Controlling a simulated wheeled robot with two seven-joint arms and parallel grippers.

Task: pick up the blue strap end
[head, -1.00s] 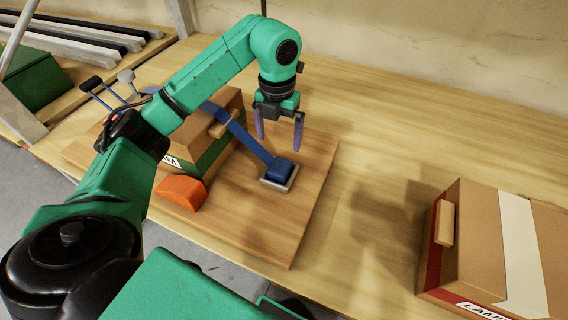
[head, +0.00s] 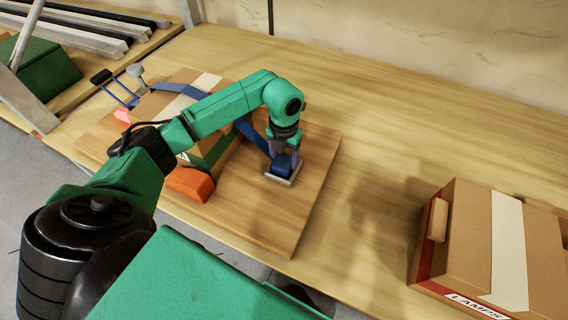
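The blue strap end (head: 283,169) is a dark blue block on a small grey plate (head: 284,180), on the wooden board (head: 285,225). The blue strap (head: 250,134) runs from it up and left over a cardboard box (head: 172,104). My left gripper (head: 282,156) points down at the strap end, with its fingers low around the block's upper part. The fingers partly hide the block, and I cannot tell whether they press on it. My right gripper is out of view.
An orange wedge (head: 189,184) lies on the board, left of the plate. A second box (head: 468,240) with a label stands at the right. A green box (head: 45,72) and several bars (head: 90,28) are at upper left. The table between board and right box is clear.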

